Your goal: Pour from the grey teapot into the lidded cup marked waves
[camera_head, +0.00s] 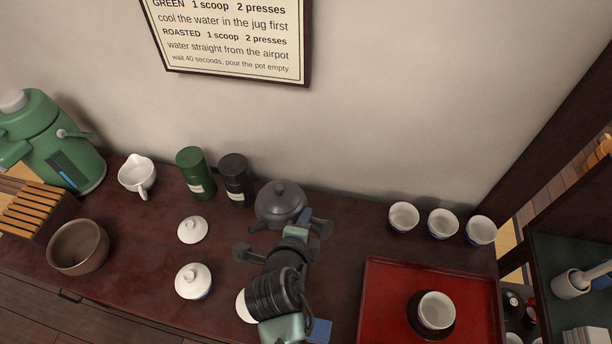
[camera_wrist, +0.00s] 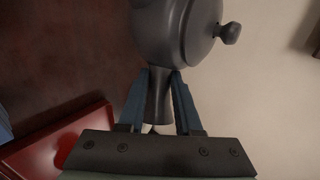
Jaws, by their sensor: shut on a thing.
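The grey teapot (camera_head: 281,203) is upright near the back of the dark counter, lid on. I cannot tell whether its base touches the counter. In the wrist view, my gripper (camera_wrist: 160,82) is shut on the handle of the teapot (camera_wrist: 172,28), one finger on each side. A white lidded cup (camera_head: 193,281) with a trace of blue low on its side stands to the left of my arm. Its marking is too small to read. A white lid (camera_head: 193,230) lies behind it. Another white thing (camera_head: 245,306) is mostly hidden by my arm.
Green (camera_head: 196,173) and black (camera_head: 236,180) canisters stand left of the teapot. A white jug (camera_head: 138,174), brown bowl (camera_head: 78,247) and green airpot (camera_head: 60,145) are further left. A red tray (camera_head: 385,280) holds a cup (camera_head: 436,310). Three cups (camera_head: 442,223) stand at the back right.

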